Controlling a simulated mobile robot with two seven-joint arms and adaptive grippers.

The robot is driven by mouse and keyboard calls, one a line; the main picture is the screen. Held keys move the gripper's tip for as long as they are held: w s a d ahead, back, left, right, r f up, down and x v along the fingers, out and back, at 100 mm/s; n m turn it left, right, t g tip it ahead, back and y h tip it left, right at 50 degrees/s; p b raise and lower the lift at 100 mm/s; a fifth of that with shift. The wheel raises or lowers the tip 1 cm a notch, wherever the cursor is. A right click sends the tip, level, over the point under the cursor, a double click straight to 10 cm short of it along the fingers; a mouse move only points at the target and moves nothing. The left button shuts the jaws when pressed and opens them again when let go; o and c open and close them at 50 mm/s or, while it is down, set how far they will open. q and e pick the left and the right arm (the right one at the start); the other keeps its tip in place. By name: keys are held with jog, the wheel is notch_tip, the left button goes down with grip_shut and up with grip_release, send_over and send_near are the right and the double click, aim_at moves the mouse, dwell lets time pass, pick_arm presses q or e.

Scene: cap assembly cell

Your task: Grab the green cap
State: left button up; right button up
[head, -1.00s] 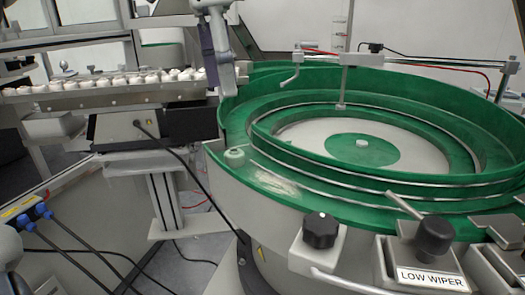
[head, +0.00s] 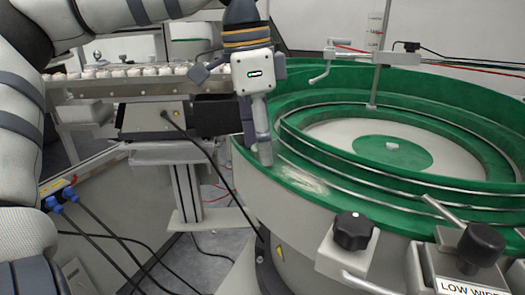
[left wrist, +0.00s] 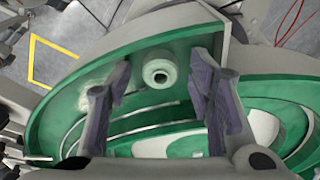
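The green cap (left wrist: 159,70) is a small pale green ring-shaped piece with a dark hole. It lies on the green rim of the bowl feeder (head: 440,92) in the left wrist view. In the head view my left gripper (head: 260,152) hides it. My left gripper points down at the near left edge of the bowl. In the left wrist view its two fingers (left wrist: 158,80) are apart, one on each side of the cap in the picture, with visible gaps. Whether they are level with the cap I cannot tell. My right gripper is not in view.
A track with several whitish caps (head: 150,70) runs behind at the left. A small white piece (head: 392,146) lies in the bowl's middle. A black knob (head: 353,231), another knob (head: 481,244) and a thin rod stand at the bowl's front. Cables hang below the track.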

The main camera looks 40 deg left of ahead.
pick_arm(q)
jog(key=c, duration=0.5)
